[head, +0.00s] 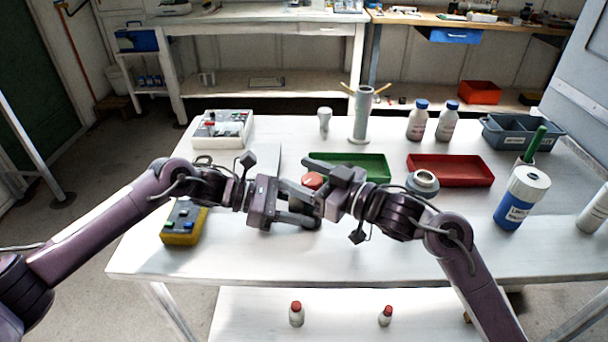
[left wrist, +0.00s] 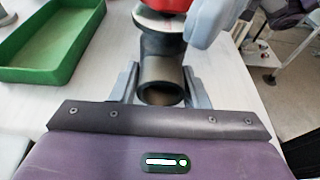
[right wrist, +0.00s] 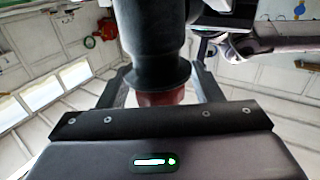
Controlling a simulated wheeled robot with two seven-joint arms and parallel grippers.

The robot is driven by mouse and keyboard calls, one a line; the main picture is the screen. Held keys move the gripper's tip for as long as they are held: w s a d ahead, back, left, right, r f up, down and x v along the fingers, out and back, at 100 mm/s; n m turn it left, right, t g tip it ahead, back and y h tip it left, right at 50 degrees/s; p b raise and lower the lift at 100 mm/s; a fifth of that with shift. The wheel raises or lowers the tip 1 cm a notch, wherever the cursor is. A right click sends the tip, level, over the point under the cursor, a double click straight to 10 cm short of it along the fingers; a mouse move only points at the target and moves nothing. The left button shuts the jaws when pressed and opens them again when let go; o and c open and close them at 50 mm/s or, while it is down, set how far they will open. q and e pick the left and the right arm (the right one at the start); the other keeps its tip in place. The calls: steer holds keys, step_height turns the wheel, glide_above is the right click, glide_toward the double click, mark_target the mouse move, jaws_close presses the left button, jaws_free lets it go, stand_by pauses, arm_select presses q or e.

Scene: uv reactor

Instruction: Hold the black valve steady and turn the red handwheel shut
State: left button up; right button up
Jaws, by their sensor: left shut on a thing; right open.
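The black valve (left wrist: 160,50) is a dark pipe body with an open round end. In the left wrist view it stands between the fingers of my left gripper (head: 305,207), which is shut on it. The red handwheel (head: 312,180) sits on top of the valve; only its edge shows in the left wrist view (left wrist: 165,5). My right gripper (head: 318,184) is open, with its fingers on either side of the handwheel. In the right wrist view the red wheel (right wrist: 160,98) shows between the fingers, partly hidden by the dark valve body (right wrist: 150,45). Finger contact cannot be told.
A green tray (head: 350,160) and a red tray (head: 450,170) lie behind the grippers. A yellow box (head: 183,223) stands left, a blue-labelled bottle (head: 522,197) right. A metal ring-topped piece (head: 423,182) is close to my right arm. The table's front is clear.

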steer(key=c, duration=1)
steer(key=shift+m+t+h, duration=0.3)
steer(key=shift+m+t, duration=0.1)
steer(key=shift+t, duration=0.1)
steer(key=m+t+h, duration=0.4)
steer(key=h, duration=0.1)
steer(key=shift+w+d+t, duration=0.1)
steer(key=shift+w+t, duration=0.1)
steer(key=shift+t, duration=0.1)
steer(key=m+t+h, duration=0.1)
steer(key=h, duration=0.1)
steer(key=m+t+h, duration=0.1)
steer(key=m+h, duration=0.1)
steer(key=shift+w+d+r, duration=0.1)
steer(key=shift+w+d, duration=0.05)
steer(key=shift+d, duration=0.05)
steer(key=shift+d+m+h, duration=0.15)
steer(key=shift+m+h, duration=0.55)
steer(key=shift+h, duration=0.2)
steer(key=shift+d+t+h, duration=0.1)
steer(key=shift+t+h, duration=0.2)
